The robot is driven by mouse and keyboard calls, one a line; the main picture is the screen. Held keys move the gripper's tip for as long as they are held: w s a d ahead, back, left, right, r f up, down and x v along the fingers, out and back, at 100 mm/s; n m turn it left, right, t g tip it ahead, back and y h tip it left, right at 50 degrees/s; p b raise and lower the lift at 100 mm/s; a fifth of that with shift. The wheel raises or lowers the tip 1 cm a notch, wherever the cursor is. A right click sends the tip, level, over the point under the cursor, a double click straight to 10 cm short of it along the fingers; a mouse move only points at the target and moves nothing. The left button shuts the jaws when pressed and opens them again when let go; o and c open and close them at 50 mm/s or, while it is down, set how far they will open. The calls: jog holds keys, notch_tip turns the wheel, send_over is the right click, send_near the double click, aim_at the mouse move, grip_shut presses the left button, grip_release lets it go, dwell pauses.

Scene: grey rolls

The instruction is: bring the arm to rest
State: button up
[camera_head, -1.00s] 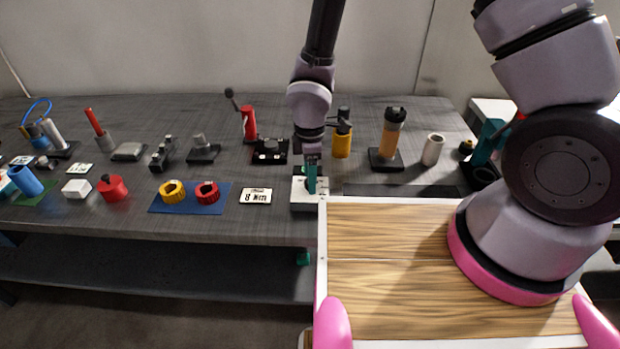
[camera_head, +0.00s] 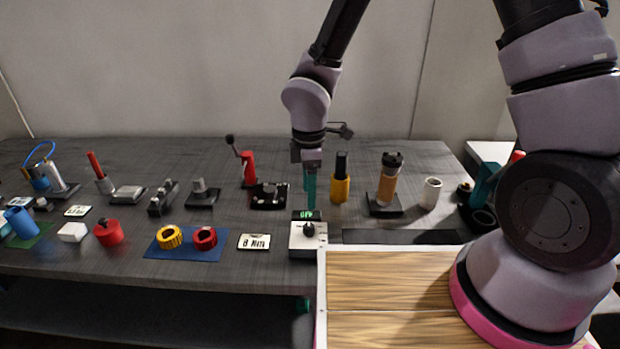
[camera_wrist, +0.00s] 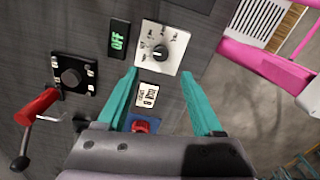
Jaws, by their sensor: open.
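My gripper (camera_head: 310,192) hangs above the back part of the dark table (camera_head: 100,262), just behind a white box with a black knob (camera_head: 307,236). In the head view its teal fingers point down. In the wrist view my gripper (camera_wrist: 172,82) shows two teal fingers spread apart with nothing between them. The knob box also shows in the wrist view (camera_wrist: 172,37), beyond the fingertips, and the fingers look clear of it. A small display (camera_head: 306,215) behind the box reads OFF in green.
A red-handled lever (camera_head: 248,168) and a black dial block (camera_head: 268,196) stand left of my gripper. A yellow holder (camera_head: 340,188), an orange cylinder (camera_head: 388,182) and a white cup (camera_head: 431,192) stand right.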

jog(key=w+d+r+m+t, duration=0.25)
jog(key=d+r+m, duration=0.35)
jog(key=d+r, duration=0.3)
jog(key=w+d+r+m+t, duration=0.1)
jog(key=w+d+r+m, duration=0.2)
jog(key=d+r+m, duration=0.6)
jog(key=s+d+r+m+t, duration=0.1)
jog(key=s+d+r+m, duration=0.2)
jog(key=r, duration=0.2)
jog(key=s+d+r+m+t+y, duration=0.1)
jog(key=s+d+r+m, duration=0.2)
jog(key=r, duration=0.3)
jog(key=s+d+r+m+t+y, duration=0.1)
jog(key=s+d+r+m, duration=0.1)
jog(key=s+r+m, duration=0.1)
notch_tip(320, 180, up, 3)
jog(key=shift+s+d+f+t, duration=0.2)
jog(key=shift+s+d+t, duration=0.2)
jog(key=shift+s, duration=0.1)
